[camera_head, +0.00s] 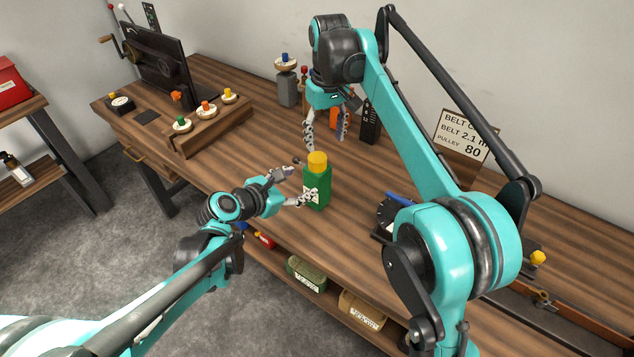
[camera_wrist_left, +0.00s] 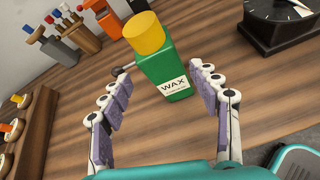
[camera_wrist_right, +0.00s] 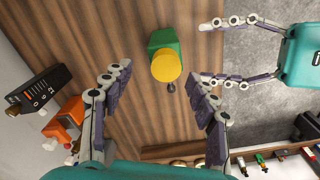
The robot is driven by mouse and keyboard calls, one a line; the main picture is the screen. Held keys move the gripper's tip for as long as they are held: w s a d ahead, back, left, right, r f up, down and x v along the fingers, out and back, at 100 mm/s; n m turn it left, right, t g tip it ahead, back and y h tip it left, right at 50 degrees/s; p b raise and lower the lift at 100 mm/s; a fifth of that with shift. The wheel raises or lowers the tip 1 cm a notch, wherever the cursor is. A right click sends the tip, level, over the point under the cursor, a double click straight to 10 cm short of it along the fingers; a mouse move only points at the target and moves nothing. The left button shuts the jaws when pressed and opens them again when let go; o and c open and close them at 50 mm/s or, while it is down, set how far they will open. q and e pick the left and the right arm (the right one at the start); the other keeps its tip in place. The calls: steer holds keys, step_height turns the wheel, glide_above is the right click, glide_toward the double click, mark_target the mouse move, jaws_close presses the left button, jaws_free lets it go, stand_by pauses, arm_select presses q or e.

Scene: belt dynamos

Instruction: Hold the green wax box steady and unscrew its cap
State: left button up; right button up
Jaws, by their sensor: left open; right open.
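The green wax box (camera_head: 316,188) stands upright on the wooden bench, with a yellow cap (camera_head: 317,161) on top and a white WAX label. In the left wrist view, the box (camera_wrist_left: 168,75) and its yellow cap (camera_wrist_left: 145,35) lie ahead of and between the open fingers. My left gripper (camera_head: 289,186) is open beside the box, at its left. My right gripper (camera_head: 328,145) is open above and behind the cap, pointing down. In the right wrist view, the cap (camera_wrist_right: 167,65) shows beyond the open fingertips. I see nothing held in either gripper.
A wooden rack (camera_head: 208,126) with coloured knobs stands to the left. A black dial device (camera_head: 393,214) is right of the box. Behind are an orange block (camera_head: 336,117) and a dark box (camera_head: 370,122). A sign (camera_head: 463,138) stands at the back right.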

mark_target(317, 170)
arm_select(q)
steer(key=shift+w+d+r+n, duration=0.2)
steer(key=shift+w+n, duration=0.4)
steer(key=shift+n, duration=0.1)
arm_select(e)
steer(key=shift+w+a, duration=0.55)
steer(key=shift+a, duration=0.05)
arm_select(q)
steer(key=shift+d+r+n, duration=0.15)
steer(key=shift+n, duration=0.25)
arm_select(e)
steer(key=shift+a+g, duration=0.25)
steer(key=shift+g, duration=0.05)
arm_select(q)
steer(key=shift+w+d+t+h, duration=0.15)
steer(key=shift+t+h, duration=0.15)
arm_select(e)
steer(key=shift+s+a, duration=0.1)
steer(key=shift+s, duration=0.05)
arm_select(q)
steer(key=x, duration=0.7)
steer(key=shift+w, duration=0.2)
arm_select(e)
steer(key=shift+n, duration=0.3)
